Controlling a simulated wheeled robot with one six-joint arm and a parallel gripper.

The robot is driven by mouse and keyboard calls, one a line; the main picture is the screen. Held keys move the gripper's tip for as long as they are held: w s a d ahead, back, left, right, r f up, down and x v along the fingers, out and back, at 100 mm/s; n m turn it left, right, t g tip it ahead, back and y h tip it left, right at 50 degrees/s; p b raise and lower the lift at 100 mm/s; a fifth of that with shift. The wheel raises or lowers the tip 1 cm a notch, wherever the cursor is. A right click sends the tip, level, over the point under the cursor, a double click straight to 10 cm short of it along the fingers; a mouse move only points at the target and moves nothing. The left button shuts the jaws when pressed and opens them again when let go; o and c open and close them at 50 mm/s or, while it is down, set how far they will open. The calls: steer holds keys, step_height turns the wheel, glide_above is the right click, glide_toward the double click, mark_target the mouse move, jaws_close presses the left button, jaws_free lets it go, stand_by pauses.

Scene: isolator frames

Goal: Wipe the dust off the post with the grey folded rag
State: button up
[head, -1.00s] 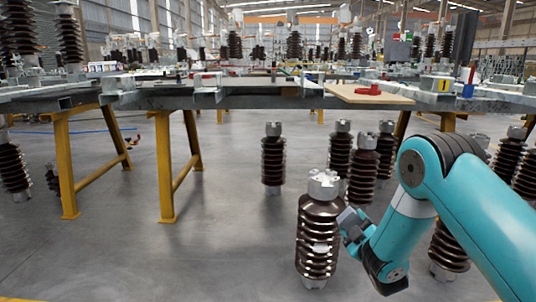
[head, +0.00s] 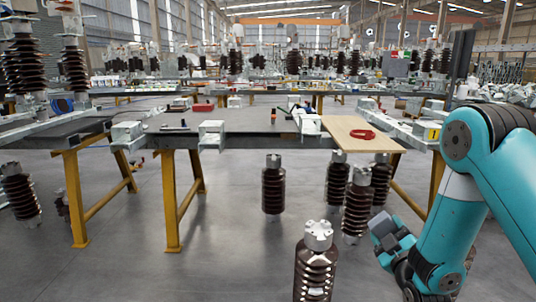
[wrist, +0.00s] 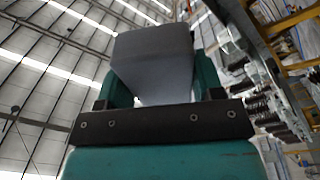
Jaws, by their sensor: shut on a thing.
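The nearest post (head: 314,268), a dark brown ribbed insulator with a grey metal cap, stands upright on the floor in the lower middle of the head view. Its lower end is cut off by the picture's edge. A pale patch (head: 316,291) shows on its ribs. My gripper (head: 392,243) is to the right of the post, apart from it in the picture. It is shut on the grey folded rag (head: 382,226), which also fills the space between the fingers in the wrist view (wrist: 155,60). The post is not seen in the wrist view.
Several similar insulators stand behind, including one (head: 273,188) at mid-floor and another (head: 357,205) near my arm. A long workbench (head: 240,143) on yellow legs crosses behind them, with a red ring (head: 362,134) on a wooden board (head: 350,142). Bare floor lies left of the post.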

step_height(320, 180, up, 24)
steer(key=p, duration=2.1)
steer(key=shift+f, duration=0.25)
steer(key=shift+d, duration=0.1)
